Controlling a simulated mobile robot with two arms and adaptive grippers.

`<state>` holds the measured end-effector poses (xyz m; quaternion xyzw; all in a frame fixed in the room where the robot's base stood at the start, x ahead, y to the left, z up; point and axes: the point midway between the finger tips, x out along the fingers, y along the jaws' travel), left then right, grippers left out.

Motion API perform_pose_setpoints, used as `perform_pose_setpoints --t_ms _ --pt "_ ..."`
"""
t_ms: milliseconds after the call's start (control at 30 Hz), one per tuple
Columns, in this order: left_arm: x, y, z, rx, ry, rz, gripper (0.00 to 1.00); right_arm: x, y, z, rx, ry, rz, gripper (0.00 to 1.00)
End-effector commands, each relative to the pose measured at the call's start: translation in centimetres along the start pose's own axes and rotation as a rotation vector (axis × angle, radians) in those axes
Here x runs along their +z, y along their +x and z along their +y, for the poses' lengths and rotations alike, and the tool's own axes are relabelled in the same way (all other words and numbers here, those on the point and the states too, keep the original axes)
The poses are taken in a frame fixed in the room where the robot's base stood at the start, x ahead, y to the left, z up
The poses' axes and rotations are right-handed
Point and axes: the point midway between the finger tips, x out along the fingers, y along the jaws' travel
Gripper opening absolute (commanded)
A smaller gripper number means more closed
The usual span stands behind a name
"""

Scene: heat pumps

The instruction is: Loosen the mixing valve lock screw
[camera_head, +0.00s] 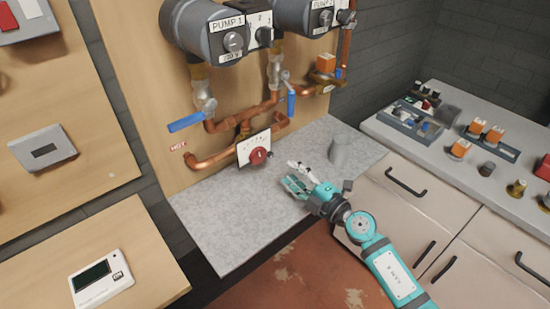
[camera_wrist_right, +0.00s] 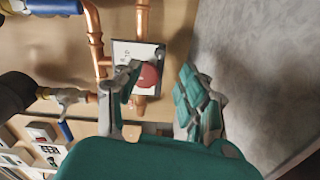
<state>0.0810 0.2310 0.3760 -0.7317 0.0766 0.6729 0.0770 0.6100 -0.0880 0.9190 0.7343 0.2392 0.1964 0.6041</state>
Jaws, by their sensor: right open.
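The mixing valve (camera_head: 254,148) has a white scale plate and a red round knob (camera_head: 259,156), mounted on copper pipes low on the wooden panel. In the right wrist view the red knob (camera_wrist_right: 148,76) shows beyond the fingers, partly covered by the left finger. The right gripper (camera_wrist_right: 155,95) has its fingers spread there. My left gripper is not in view.
Pump 1 (camera_head: 212,38) and a second pump (camera_head: 310,15) hang above. Blue-handled valves (camera_head: 186,122) stick out from the pipes. The slab's front left is clear.

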Motion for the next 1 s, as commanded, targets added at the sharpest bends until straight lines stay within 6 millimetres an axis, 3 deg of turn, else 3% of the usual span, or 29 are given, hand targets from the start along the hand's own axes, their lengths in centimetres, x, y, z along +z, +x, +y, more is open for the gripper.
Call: perform_pose_setpoints --t_ms 200,400,800,1000 --pt "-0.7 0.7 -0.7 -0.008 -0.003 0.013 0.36 0.0 4.7 -0.1 0.003 0.002 0.0 0.41" --pt "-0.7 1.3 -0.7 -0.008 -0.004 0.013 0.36 0.1 7.2 -0.1 0.0 0.001 0.0 0.41" --pt "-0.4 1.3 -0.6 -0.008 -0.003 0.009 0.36 0.0 7.9 -0.1 0.0 0.001 -0.001 0.41" --pt "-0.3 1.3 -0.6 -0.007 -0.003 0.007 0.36 0.0 7.9 -0.1 0.0 0.001 -0.001 0.16"
